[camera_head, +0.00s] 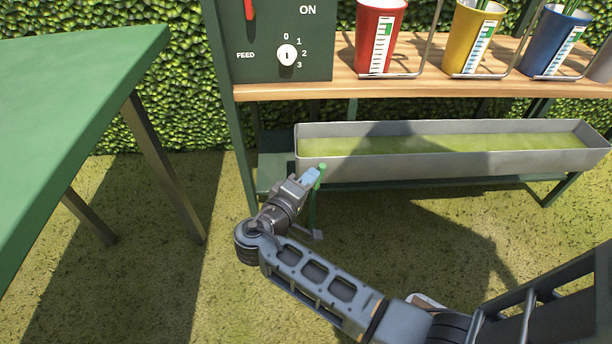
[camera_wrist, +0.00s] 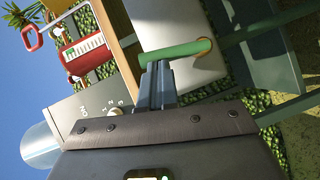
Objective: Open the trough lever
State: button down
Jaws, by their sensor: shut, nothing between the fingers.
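The grey trough (camera_head: 450,167) stands on a low green shelf and holds greenish water. A green lever (camera_head: 321,168) is at the trough's left front end; in the wrist view the green lever (camera_wrist: 178,52) runs sideways from my fingertips to a bend at the trough's grey wall (camera_wrist: 175,22). My gripper (camera_head: 311,174) is beside the lever, its light blue fingers shut and empty. In the wrist view the closed fingertips of my gripper (camera_wrist: 157,68) meet or nearly meet the lever's left end; I cannot tell whether they touch.
A wooden shelf (camera_head: 300,91) above the trough bears a red cup (camera_head: 377,35), a yellow cup (camera_head: 470,38) and a blue cup (camera_head: 553,42) in wire holders. A green panel with a feed knob (camera_head: 287,55) stands at its left. A green table (camera_head: 75,100) is at left.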

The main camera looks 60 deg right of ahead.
jog(key=s+m+y+p, duration=0.1)
jog(key=d+m+y+p, duration=0.1)
jog(key=shift+s+d+r+m+t, duration=0.15)
jog(key=shift+s+r+m+t, duration=0.15)
jog(key=shift+s, duration=0.05)
jog(key=s+d+f+m+t+y+p, duration=0.1)
jog(key=s+d+f+m+t+y, duration=0.2)
jog(key=s+m+t+y, duration=0.1)
jog(key=shift+d+f+m+y, duration=0.2)
jog(key=shift+m+y, duration=0.4)
jog(key=shift+m, duration=0.4)
jog(key=shift+s, duration=0.1)
jog(key=d+r+p+v, duration=0.1)
jog(key=p+v, duration=0.4)
jog(key=v, duration=0.8)
jog(key=shift+d+r, duration=0.3)
jog(key=shift+r, duration=0.1)
